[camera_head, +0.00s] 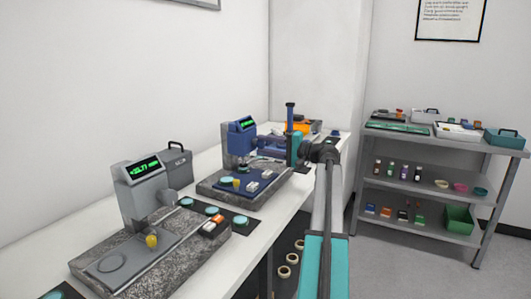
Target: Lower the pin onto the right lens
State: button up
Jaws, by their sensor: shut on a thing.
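A blue gauge (245,143) with a green lit display stands on a speckled stone base (215,193). Its pin (242,164) points down from the head, above the blue plate area. A pale cyan lens (226,181) lies on the base, with a yellow knob (236,183) and small white blocks (253,187) beside it. My arm reaches in from the lower right, and my gripper (257,159) is at the right side of the blue gauge. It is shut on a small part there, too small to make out. The gap between pin and lens cannot be judged.
A grey gauge (145,187) on its own stone base (90,263) stands nearer on the white bench. Cyan discs (212,210) lie on a dark mat between them. A grey case (176,165) stands behind. A shelf (425,187) with trays and bottles is at right.

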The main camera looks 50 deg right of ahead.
jog(key=shift+f+n+b, duration=0.15)
jog(key=shift+n+b, duration=0.65)
jog(key=shift+n, duration=0.3)
jog(key=o, duration=1)
jog(key=shift+o, duration=0.2)
jog(key=shift+s, duration=0.1)
jog(key=v, duration=1.3)
jog(key=shift+s, duration=0.35)
jog(key=shift+d, duration=0.1)
